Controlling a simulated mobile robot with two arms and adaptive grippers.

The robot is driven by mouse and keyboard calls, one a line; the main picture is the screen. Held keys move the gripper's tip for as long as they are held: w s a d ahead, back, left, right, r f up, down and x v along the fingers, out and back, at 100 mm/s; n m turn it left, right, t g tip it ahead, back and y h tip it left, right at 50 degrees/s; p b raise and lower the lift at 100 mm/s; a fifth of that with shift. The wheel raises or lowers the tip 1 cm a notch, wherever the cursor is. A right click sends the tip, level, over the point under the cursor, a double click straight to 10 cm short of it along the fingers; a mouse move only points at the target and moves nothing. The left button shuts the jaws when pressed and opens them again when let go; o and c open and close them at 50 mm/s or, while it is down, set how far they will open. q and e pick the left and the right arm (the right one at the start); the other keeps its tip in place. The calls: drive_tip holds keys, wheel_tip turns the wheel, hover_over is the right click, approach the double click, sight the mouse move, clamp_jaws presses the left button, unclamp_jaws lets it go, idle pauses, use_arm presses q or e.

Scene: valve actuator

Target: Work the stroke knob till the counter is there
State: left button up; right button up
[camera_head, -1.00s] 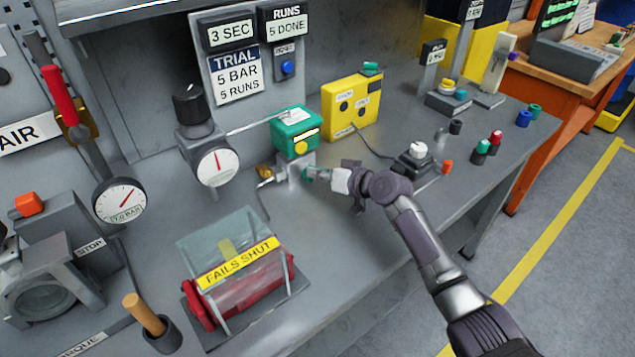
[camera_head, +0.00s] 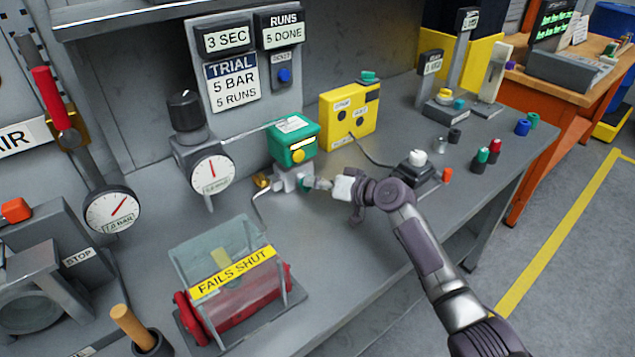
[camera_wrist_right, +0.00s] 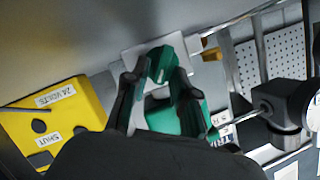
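The green actuator box (camera_head: 292,141) stands on a grey valve body at the middle of the bench. The green stroke knob (camera_head: 303,183) sticks out low on its front right; it also shows in the right wrist view (camera_wrist_right: 160,65). My right gripper (camera_head: 318,184) is at the knob, with its fingers (camera_wrist_right: 161,76) on either side and their tips closed in to about its width. It appears shut on the knob, though the contact is partly hidden. The counter (camera_head: 283,30) reads "RUNS 5 DONE". The trial card (camera_head: 233,84) reads "5 BAR 5 RUNS". My left gripper is not in view.
A yellow box (camera_head: 350,113) stands right of the actuator, with a cable to a small switch box (camera_head: 416,165). A dial gauge (camera_head: 212,173) is to the left. A red cylinder labelled "FAILS SHUT" (camera_head: 235,290) lies in front.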

drive_tip(key=shift+o, duration=0.3)
drive_tip(key=v, duration=1.2)
drive_tip(key=shift+s, duration=0.1)
